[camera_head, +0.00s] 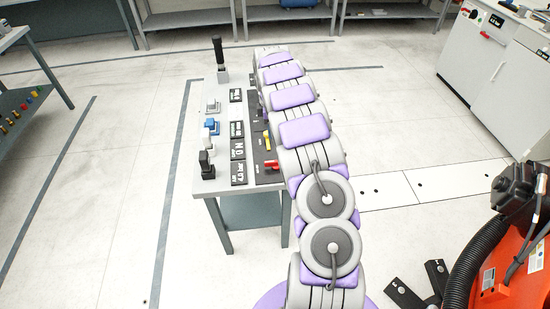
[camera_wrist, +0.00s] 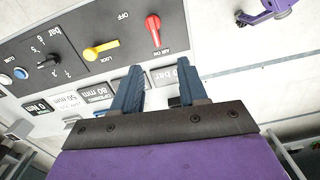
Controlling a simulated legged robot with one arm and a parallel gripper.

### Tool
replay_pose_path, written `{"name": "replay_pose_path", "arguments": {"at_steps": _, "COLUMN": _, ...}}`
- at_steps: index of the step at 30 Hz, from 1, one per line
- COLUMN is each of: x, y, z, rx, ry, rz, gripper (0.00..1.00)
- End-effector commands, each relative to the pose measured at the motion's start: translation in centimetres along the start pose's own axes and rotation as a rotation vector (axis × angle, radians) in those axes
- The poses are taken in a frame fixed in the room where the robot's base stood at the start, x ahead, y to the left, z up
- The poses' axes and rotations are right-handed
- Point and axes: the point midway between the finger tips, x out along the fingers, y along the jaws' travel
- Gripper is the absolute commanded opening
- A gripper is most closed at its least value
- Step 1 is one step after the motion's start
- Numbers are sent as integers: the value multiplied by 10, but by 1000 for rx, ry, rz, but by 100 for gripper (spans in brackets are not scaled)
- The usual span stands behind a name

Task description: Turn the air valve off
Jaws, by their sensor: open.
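The air valve is a red lever (camera_wrist: 153,30) on a dark grey panel (camera_wrist: 75,30) in the wrist view. Its narrow end points down the picture, near the AIR ON lettering; OFF is printed to its upper left. The red lever also shows in the head view (camera_head: 271,164), beside my arm. My gripper (camera_wrist: 160,66) is open and empty. Its two blue-grey fingers are apart, with the lever beyond their tips and between them in the picture. I see no contact. In the head view my arm reaches over the bench and the gripper cannot be made out.
A yellow LOCK lever (camera_wrist: 102,50) and a black knob (camera_wrist: 48,62) sit left of the valve. Label plates (camera_wrist: 97,93) lie below the panel. A red machine (camera_head: 510,265) stands at the right.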

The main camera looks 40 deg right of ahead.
Motion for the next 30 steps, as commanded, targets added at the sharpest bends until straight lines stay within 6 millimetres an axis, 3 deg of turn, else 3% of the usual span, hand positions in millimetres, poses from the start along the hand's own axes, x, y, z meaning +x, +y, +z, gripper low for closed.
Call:
{"name": "replay_pose_path", "arguments": {"at_steps": 13, "x": 43, "y": 24, "z": 13, "rx": -87, "ry": 38, "rz": 7, "gripper": 43}}
{"name": "replay_pose_path", "arguments": {"at_steps": 30, "x": 152, "y": 20, "z": 5, "rx": -86, "ry": 33, "rz": 7, "gripper": 43}}
